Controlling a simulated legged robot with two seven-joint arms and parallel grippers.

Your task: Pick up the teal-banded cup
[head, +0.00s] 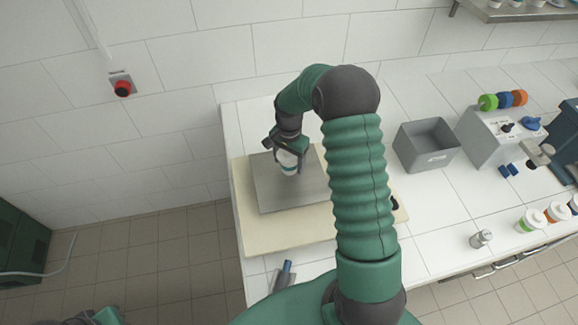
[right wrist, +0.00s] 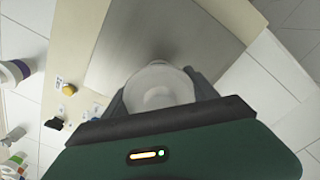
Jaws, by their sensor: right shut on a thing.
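The teal-banded cup (head: 287,158), white with a teal band low on its side, is at the grey metal plate (head: 265,192). My right gripper (head: 285,150) is shut on it from above, with a finger on either side. In the right wrist view, the cup (right wrist: 158,88) shows as a pale round shape between the fingers of the right gripper (right wrist: 162,98). I cannot tell whether the cup touches the plate or hangs just above it. My left gripper is not in view.
The plate lies on a beige board (head: 245,225) on the white tiled counter. A grey bin (head: 426,148) and a light grey machine (head: 492,137) with coloured rolls stand to the right. A blue-handled tool (head: 285,272) lies in front.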

